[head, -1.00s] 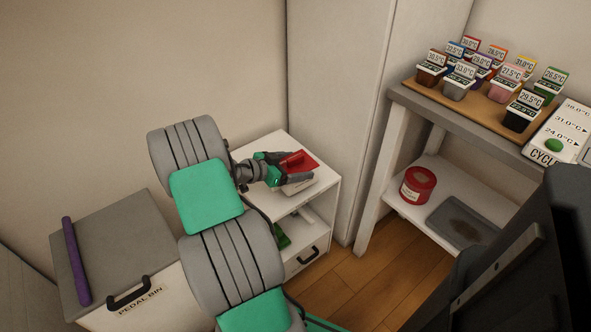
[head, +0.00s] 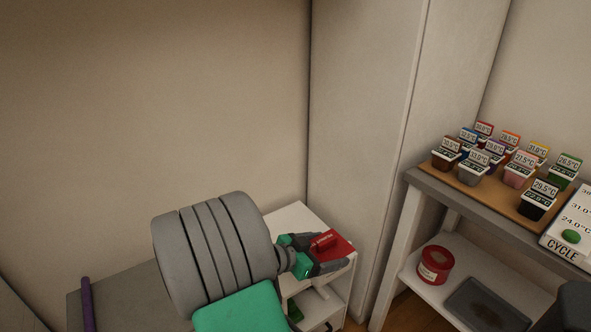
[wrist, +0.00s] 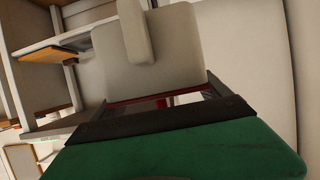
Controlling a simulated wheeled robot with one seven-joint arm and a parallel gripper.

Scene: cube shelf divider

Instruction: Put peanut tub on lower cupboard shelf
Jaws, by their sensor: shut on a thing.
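My gripper (head: 327,265) is over the white cupboard (head: 300,213) in the head view, with its dark fingers around a red thing (head: 343,243) that has a raised bar. In the wrist view a red strip (wrist: 150,102) shows between my fingers, below a pale plate with a raised bar (wrist: 150,60). I cannot tell if the plate and red thing are one piece. A round red tub with a pale label (head: 434,265) stands upright on the bench's lower shelf, away from my gripper. Its label is too small to read. The cupboard's lower shelf is mostly hidden by my arm.
The bench (head: 432,188) at right carries a wooden board (head: 497,193) with several labelled jars and a white panel with a green button (head: 571,237). A dark tray (head: 487,305) lies near the red tub. A tall pale panel (head: 365,120) stands behind the cupboard.

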